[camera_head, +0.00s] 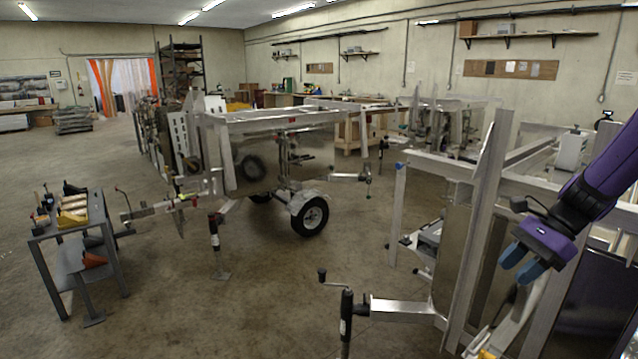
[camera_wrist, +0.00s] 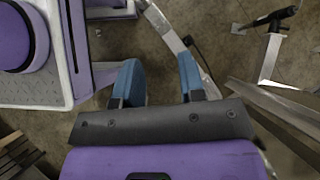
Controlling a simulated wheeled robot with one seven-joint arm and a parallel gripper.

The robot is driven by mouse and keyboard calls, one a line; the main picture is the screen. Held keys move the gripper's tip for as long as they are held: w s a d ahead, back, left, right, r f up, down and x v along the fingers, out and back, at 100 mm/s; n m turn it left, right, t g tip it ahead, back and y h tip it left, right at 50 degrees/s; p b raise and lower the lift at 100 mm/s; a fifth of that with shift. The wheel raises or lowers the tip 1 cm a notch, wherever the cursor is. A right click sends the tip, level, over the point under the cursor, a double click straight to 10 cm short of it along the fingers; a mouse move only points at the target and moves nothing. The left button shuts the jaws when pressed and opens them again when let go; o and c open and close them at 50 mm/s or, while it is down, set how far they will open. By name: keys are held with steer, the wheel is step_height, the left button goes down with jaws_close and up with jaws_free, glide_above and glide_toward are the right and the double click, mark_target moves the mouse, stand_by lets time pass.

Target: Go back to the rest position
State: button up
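My gripper (camera_head: 522,262) is at the right of the head view, at the end of my purple arm, with its blue fingers pointing down and left. It hangs close to the aluminium frame of the nearest trailer (camera_head: 487,215); whether it touches the frame cannot be told. In the wrist view the two blue fingers of my gripper (camera_wrist: 160,82) stand apart with nothing between them. Bare floor and a thin metal bar show beyond the fingertips.
A second trailer (camera_head: 270,118) on wheels stands mid-room. A grey workbench (camera_head: 68,235) with tools is at the left. A jack with a crank (camera_head: 346,315) rises at the front of the near trailer. Concrete floor (camera_head: 270,310) is clear between the workbench and that jack.

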steer(key=s+a+r+n+t+h, duration=0.3)
steer(key=s+a+r+n, duration=0.1)
steer(key=s+r+n, duration=0.4)
steer(key=s+a+r+n+t+h, duration=0.2)
steer(key=s+a+r+n+h, duration=0.2)
steer(key=s+r+n, duration=0.4)
steer(key=shift+s+t+h, duration=0.3)
steer(key=shift+s+t, duration=0.1)
steer(key=shift+s, duration=1.55)
